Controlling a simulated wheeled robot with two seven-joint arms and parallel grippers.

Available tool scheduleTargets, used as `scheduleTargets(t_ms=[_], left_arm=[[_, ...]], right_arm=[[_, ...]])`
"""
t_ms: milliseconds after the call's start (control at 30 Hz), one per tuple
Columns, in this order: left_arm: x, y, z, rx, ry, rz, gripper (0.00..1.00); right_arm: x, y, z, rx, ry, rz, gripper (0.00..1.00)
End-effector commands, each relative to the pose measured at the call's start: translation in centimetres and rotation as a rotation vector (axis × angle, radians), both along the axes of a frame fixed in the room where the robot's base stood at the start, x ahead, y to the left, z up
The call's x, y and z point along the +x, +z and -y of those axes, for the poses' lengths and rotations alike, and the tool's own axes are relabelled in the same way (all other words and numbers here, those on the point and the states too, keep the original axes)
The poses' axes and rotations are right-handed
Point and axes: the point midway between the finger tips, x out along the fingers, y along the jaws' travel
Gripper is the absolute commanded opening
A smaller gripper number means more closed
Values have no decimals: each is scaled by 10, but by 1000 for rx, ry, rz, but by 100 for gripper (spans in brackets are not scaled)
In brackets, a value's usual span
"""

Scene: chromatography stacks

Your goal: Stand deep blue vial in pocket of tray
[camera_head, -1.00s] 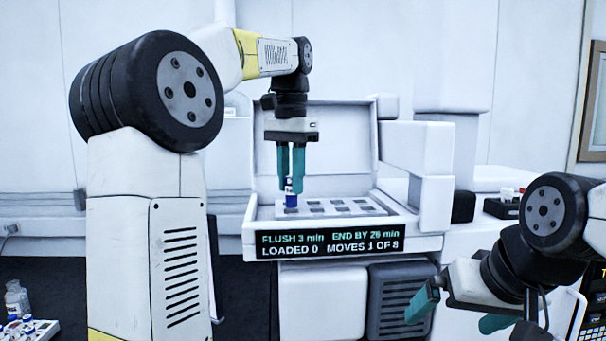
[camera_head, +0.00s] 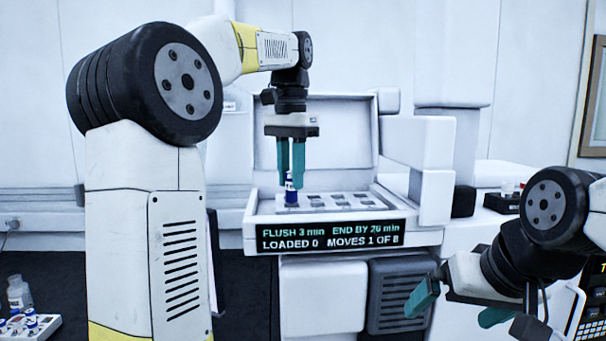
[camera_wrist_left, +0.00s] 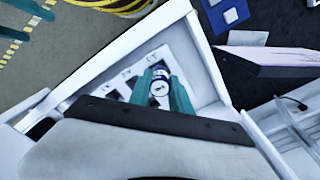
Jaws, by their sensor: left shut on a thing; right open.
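The deep blue vial (camera_head: 290,190) has a white band and stands upright at the left end of the tray (camera_head: 372,203), in the open drawer of the white machine. My left gripper (camera_head: 291,180) points straight down and is shut on the vial's upper part. In the left wrist view the vial (camera_wrist_left: 160,85) shows end-on between the teal fingers, over the tray's pockets (camera_wrist_left: 128,75). I cannot tell whether its base is inside a pocket. My right gripper (camera_head: 458,303) is open and empty at the lower right, away from the tray.
A display (camera_head: 330,236) on the drawer front reads "LOADED 0" and "MOVES 1 OF 8". The raised lid (camera_head: 335,125) stands behind the tray. A white rack with several vials (camera_head: 28,326) and a clear bottle (camera_head: 18,292) are at the lower left. Other tray pockets look empty.

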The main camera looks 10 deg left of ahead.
Motion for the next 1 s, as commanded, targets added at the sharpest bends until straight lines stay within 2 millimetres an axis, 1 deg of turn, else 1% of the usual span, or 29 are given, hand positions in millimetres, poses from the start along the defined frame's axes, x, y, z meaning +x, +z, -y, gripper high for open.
scheduleTargets(t_ms=[633,1000], left_arm=[[0,-22,0,0,1,0,0],[0,-24,0,0,1,0,0]], right_arm=[[0,0,0,0,0,0,100],[0,0,0,0,0,0,100]])
